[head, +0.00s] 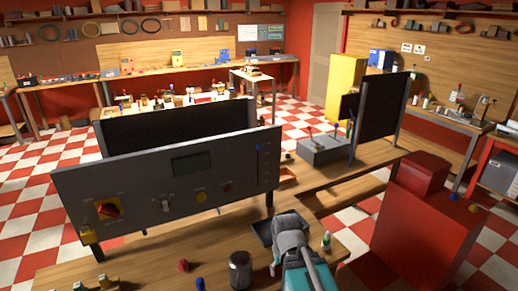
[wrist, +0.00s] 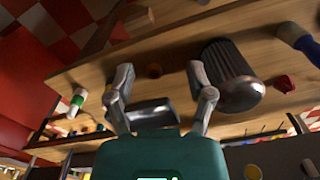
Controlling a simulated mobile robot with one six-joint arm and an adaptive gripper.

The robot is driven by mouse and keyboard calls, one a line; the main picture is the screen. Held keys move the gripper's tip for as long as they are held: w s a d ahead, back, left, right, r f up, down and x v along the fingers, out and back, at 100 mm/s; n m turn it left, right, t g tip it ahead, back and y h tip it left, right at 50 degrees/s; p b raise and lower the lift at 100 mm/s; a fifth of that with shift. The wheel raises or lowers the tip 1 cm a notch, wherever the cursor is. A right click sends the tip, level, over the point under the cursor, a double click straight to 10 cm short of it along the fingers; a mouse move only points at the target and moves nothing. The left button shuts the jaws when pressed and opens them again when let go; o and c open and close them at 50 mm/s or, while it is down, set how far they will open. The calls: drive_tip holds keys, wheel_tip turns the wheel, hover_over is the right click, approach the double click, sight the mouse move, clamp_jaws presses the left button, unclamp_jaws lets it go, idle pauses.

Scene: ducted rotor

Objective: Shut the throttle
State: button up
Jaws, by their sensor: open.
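A grey box with several upright levers (head: 322,150) stands on the bench right of the control panel in the head view. I cannot tell for sure which control is the throttle. The grey control panel (head: 135,186) carries a red and yellow rotary knob (head: 108,210), a switch (head: 166,205), yellow and red buttons and a dark vertical strip (head: 263,160) at its right end. My gripper (wrist: 160,72) is open and empty, over the near bench in the wrist view. In the head view my arm's end is in front of the lever box, well apart from it.
A dark ribbed cup (head: 240,270), also in the wrist view (wrist: 226,76), a red piece (head: 183,265), a green-banded bottle (head: 326,241) and a dark tray (head: 262,234) are on the near bench. A red cabinet (head: 415,235) stands at right. A dark upright screen (head: 382,105) stands behind the lever box.

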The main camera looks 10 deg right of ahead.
drive_tip(key=w+a+r+m+t+y, duration=0.35)
drive_tip(key=w+m+y, duration=0.2)
drive_tip(key=w, duration=0.45)
drive_tip(key=m+t+p, duration=0.1)
drive_tip(key=m+t, duration=1.3)
drive_tip(key=m, duration=1.3)
approach(260, 147)
drive_tip(key=v, duration=0.4)
drive_tip(key=shift+w+d, duration=0.15)
drive_tip(key=x, duration=1.3)
drive_tip(key=shift+w+f, duration=0.15)
drive_tip(key=shift+w, duration=0.25)
clamp_jaws()
